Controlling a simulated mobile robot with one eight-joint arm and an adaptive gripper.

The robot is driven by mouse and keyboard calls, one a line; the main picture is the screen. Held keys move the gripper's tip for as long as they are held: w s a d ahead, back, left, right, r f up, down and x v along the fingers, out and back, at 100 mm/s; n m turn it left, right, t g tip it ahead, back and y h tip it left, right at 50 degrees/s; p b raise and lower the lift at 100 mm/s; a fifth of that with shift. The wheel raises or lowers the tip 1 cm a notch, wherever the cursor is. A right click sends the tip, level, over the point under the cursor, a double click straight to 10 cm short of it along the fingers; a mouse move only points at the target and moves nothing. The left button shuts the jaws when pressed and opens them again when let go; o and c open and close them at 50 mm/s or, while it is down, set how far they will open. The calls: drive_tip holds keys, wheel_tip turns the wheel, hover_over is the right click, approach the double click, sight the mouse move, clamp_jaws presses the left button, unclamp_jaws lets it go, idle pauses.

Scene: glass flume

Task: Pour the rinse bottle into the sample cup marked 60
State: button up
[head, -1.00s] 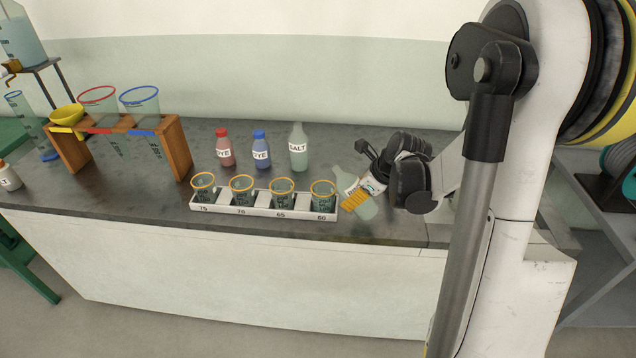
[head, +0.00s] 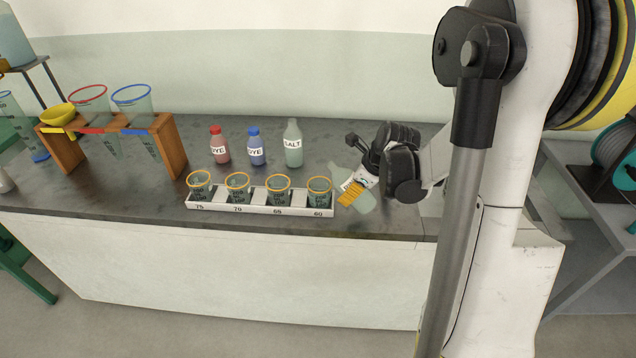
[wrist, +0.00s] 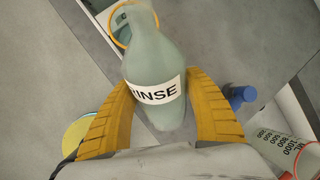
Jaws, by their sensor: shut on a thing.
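The rinse bottle (wrist: 154,60) is pale green with a white label reading "RINSE". My gripper (wrist: 165,100) is shut on it, one yellow finger on each side. In the head view the bottle (head: 362,201) is tilted, its neck leaning up and left toward the rack, just right of the sample cup marked 60 (head: 319,190). That cup has an orange rim and stands in the rightmost place of the white rack. An orange-rimmed cup (wrist: 120,28) shows partly behind the bottle's neck in the wrist view. My gripper (head: 350,193) also shows in the head view.
The rack (head: 258,206) holds other cups marked 75, 70 and 65. Behind it stand a red dye bottle (head: 219,148), a blue dye bottle (head: 256,150) and a salt bottle (head: 293,146). A wooden stand (head: 172,150) with funnel and beakers is at left.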

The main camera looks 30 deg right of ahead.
drive_tip(key=shift+s+d+r, duration=0.1)
idle(0.3)
drive_tip(key=shift+s+d+f+g+h+p, duration=0.2)
drive_tip(key=shift+s+d+g+h+p, duration=0.1)
drive_tip(key=shift+g+h+p, duration=0.35)
idle(1.0)
